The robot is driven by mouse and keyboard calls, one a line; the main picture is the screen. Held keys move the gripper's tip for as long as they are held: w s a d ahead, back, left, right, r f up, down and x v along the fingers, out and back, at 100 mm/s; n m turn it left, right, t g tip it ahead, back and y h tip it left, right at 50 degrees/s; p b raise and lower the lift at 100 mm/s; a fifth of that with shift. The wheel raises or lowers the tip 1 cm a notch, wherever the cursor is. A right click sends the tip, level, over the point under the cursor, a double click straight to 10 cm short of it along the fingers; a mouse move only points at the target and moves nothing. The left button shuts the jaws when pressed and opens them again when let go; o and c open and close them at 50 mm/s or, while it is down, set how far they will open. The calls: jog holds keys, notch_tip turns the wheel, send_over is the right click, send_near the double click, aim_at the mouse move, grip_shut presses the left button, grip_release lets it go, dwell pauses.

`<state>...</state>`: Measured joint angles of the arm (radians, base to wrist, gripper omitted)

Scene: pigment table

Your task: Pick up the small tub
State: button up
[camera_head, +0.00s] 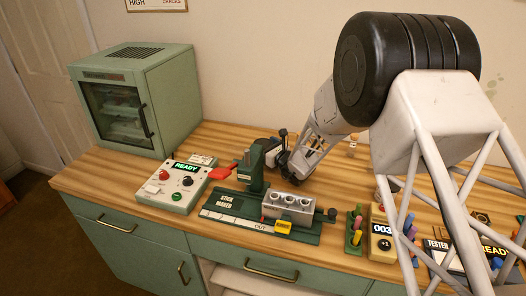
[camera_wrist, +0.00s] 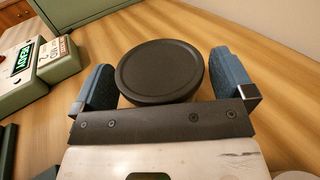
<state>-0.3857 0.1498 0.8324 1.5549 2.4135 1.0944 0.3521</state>
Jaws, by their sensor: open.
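The small tub, seen as a round thing with a dark flat lid (camera_wrist: 160,72), stands between the two fingers of my gripper (camera_wrist: 166,84) in the wrist view. The fingers are open, one on each side of it. A narrow gap shows at the left, and the right finger is close to the lid's edge. The tub's side is mostly hidden under the lid. In the head view my gripper (camera_head: 277,152) is low over the table behind the green stick maker (camera_head: 256,168); I cannot make out the tub clearly there.
A control box (camera_head: 178,186) with a READY display is left of the stick maker, and a green oven (camera_head: 140,100) stands at the back left. A metal mould block (camera_head: 290,207), a counter box (camera_head: 381,240) and coloured sticks (camera_head: 355,230) are in front.

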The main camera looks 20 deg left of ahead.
aim_at(264, 144)
jog(key=shift+c, duration=0.5)
jog(key=c, duration=0.9)
jog(key=shift+r, duration=0.1)
jog(key=shift+r, duration=4.95)
